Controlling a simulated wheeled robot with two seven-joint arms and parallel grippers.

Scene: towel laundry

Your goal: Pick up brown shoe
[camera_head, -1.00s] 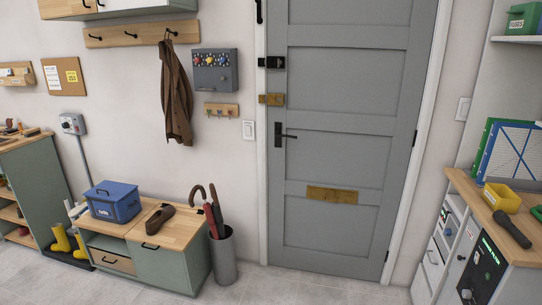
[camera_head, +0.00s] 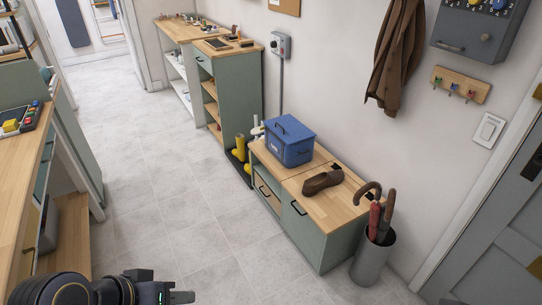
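The brown shoe (camera_head: 323,180) lies on the wooden top of a low green bench cabinet (camera_head: 325,208), between a blue lidded box and an umbrella stand. My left gripper (camera_head: 182,297) shows at the bottom edge of the picture, well to the left of the bench and far from the shoe. Its fingers are partly cut off by the frame, so I cannot tell whether it is open or shut. My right gripper is out of view.
The blue box (camera_head: 290,141) stands beside the shoe. The umbrella stand (camera_head: 372,257) is at the bench's right end. Yellow boots (camera_head: 240,148) stand at its left end. A wooden counter (camera_head: 28,190) is on the left. The tiled floor (camera_head: 165,205) between is clear.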

